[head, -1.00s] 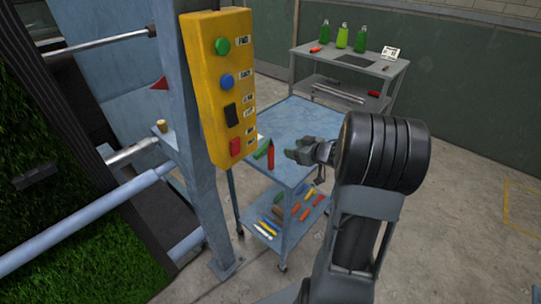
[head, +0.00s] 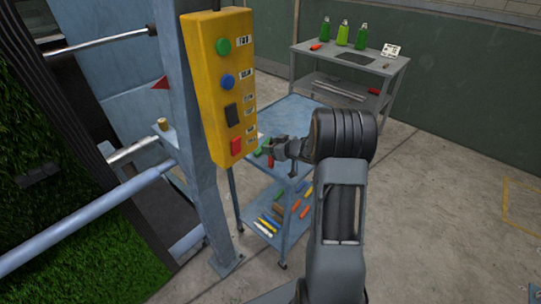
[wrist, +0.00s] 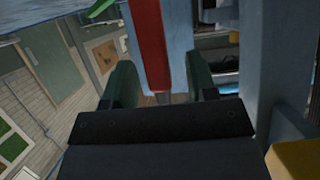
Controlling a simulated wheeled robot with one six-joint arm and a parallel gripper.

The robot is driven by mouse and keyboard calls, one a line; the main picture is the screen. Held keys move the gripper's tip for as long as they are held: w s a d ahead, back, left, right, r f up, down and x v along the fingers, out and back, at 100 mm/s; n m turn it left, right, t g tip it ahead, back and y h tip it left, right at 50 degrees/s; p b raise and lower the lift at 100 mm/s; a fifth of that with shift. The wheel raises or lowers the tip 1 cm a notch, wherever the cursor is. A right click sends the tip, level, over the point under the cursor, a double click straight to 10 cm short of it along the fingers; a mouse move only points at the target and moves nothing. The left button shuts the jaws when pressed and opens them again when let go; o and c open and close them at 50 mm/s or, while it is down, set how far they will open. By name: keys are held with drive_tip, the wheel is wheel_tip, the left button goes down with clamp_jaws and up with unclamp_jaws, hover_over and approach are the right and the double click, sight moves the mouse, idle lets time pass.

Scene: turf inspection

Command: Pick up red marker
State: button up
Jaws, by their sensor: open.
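The red marker (head: 270,160) is on the blue cart top (head: 300,117), mostly hidden behind my gripper (head: 272,149) in the head view. In the wrist view the red marker (wrist: 148,45) runs between the two dark fingers of my gripper (wrist: 155,82), which are apart with gaps on both sides. A green marker (head: 259,150) lies beside the red one, and its green end (wrist: 102,8) shows at the top of the wrist view. I cannot tell whether a finger touches the red marker.
A yellow button box (head: 222,85) on a blue-grey post (head: 182,100) stands close left of my gripper. The cart's lower shelf (head: 285,242) holds several coloured markers. A table with green bottles (head: 342,35) stands behind. The floor to the right is clear.

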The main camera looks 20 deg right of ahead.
drive_tip(key=shift+x, duration=1.05)
drive_tip(key=shift+c, duration=0.3)
drive_tip(key=c, duration=0.9)
